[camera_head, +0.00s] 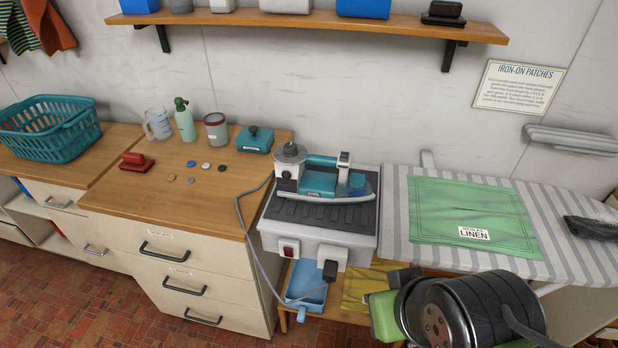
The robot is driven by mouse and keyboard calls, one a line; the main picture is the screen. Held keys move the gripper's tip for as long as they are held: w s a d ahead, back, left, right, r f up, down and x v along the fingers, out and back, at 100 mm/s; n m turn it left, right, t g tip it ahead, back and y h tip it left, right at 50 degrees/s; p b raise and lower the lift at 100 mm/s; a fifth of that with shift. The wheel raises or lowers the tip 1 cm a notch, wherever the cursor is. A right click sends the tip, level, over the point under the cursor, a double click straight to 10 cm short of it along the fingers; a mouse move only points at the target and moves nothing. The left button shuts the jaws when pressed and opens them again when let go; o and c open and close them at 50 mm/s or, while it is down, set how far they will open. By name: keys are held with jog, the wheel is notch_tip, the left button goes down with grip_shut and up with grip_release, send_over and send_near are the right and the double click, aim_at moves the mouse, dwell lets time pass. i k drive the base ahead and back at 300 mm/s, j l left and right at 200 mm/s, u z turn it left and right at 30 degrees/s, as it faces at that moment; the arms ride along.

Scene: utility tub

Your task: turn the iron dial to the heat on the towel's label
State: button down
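A teal and white iron (322,182) rests on a dark ribbed plate on top of a grey base unit (320,240). A green towel (470,205) lies flat on the striped ironing board to the right. Its white label (473,234) reads LINEN, with a smaller line above that I cannot read clearly. My arm's dark and green parts fill the lower right, in front of the board. My gripper (393,290) seems to be at their left end, below and right of the iron; its fingers are unclear.
A grey cord (246,222) loops left of the base unit. The wooden counter (225,205) holds bottles, a mug, a red stapler-like object (136,162) and several small discs. A shelf (310,22) runs above. A dark cloth (592,228) lies at the board's right end.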

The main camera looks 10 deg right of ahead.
aim_at(291, 149)
jog(key=i+j+u, duration=0.15)
jog(key=u, duration=0.2)
jog(key=i+u, duration=0.7)
